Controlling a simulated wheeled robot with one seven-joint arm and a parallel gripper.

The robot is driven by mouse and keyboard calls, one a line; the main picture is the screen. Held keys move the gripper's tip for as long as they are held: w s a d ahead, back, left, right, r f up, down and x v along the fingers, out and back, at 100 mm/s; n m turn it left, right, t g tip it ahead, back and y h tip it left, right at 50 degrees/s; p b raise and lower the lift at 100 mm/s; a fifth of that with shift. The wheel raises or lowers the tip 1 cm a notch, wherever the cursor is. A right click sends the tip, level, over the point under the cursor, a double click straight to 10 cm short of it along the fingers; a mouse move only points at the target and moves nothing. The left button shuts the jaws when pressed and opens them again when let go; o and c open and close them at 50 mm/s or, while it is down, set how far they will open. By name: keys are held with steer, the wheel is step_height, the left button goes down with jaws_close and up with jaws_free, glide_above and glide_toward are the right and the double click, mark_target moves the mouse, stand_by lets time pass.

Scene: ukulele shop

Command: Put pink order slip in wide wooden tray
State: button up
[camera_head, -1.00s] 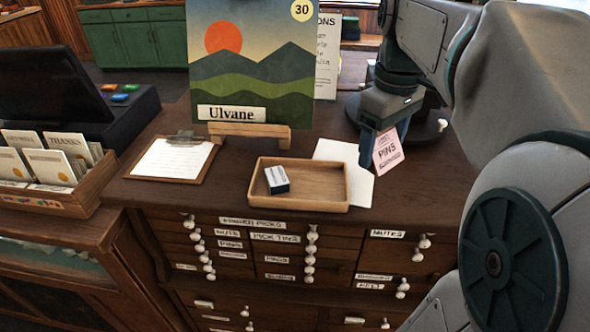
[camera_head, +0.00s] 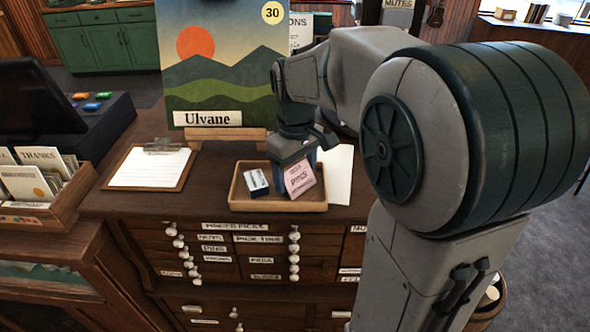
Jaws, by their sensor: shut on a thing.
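The pink order slip (camera_head: 299,178) is upright and slightly tilted, with printed text facing the camera. My gripper (camera_head: 296,172) is shut on the slip and holds it over the right part of the wide wooden tray (camera_head: 262,206). The slip's lower edge is within the tray's outline; I cannot tell whether it touches the tray floor. The fingertips are partly hidden behind the slip. A small white and dark blue box (camera_head: 257,182) lies in the left part of the tray.
A clipboard (camera_head: 148,168) lies left of the tray. A white paper (camera_head: 338,175) lies behind and right of it. The Ulvane picture (camera_head: 222,65) stands on a wooden stand behind. A card rack (camera_head: 40,190) and a dark register (camera_head: 50,110) are at the left.

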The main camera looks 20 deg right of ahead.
mark_target(296, 177)
steer(key=shift+f, duration=0.1)
steer(key=shift+f, duration=0.1)
steer(key=o, duration=1)
steer(key=shift+c, duration=0.2)
step_height(296, 177, up, 12)
steer(key=s+f+m+t, duration=0.3)
steer(key=s+f+m, duration=0.2)
steer(key=s+f, duration=0.8)
steer(key=shift+s+a+m, duration=0.3)
steer(key=shift+s, duration=0.65)
steer(key=shift+f, duration=0.1)
